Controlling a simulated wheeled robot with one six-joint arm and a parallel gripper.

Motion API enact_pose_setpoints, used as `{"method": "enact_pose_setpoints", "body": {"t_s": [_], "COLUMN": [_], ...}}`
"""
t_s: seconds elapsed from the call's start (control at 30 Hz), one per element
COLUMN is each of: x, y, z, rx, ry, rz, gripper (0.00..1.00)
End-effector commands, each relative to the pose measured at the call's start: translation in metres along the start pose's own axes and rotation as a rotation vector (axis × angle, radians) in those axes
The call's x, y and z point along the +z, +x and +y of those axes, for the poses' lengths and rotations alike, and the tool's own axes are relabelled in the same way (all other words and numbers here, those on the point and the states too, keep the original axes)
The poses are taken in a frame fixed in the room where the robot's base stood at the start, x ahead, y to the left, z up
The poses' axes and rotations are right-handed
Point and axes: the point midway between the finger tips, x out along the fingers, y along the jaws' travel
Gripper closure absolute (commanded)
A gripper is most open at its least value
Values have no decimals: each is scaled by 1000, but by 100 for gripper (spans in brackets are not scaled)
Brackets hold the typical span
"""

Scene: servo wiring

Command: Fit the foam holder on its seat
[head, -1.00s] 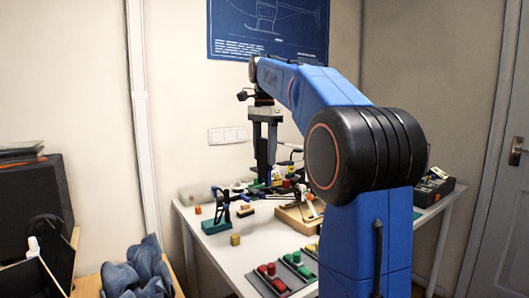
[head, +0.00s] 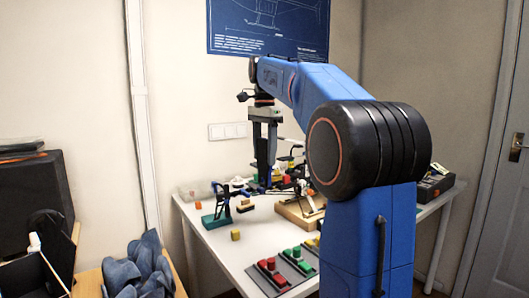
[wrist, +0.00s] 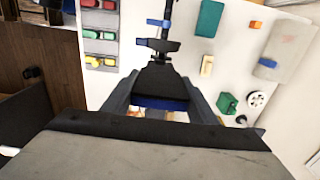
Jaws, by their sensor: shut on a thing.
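My gripper (wrist: 160,105) points down over the white table, its two grey fingers closed from both sides on a dark piece with a blue edge (wrist: 160,102). I take this piece for the foam holder, though its shape is partly hidden. In the head view my gripper (head: 264,186) is low over the back of the table and the held piece is too small to make out. A black frame with blue parts (wrist: 158,45) extends beyond the fingers in the wrist view. I cannot tell whether the held piece touches it. The seat cannot be singled out.
Grey trays with red and green pieces (head: 291,266) lie at the front. A yellow block (head: 235,235) and a wooden tray (head: 293,216) are nearby. Bare table shows at front left.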

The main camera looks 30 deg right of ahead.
Motion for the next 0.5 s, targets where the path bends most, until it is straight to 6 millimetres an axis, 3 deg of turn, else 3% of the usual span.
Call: {"method": "enact_pose_setpoints", "body": {"t_s": [0.5], "x": [0], "y": [8], "z": [0], "rx": [0], "ry": [0], "rz": [0], "gripper": [68]}}
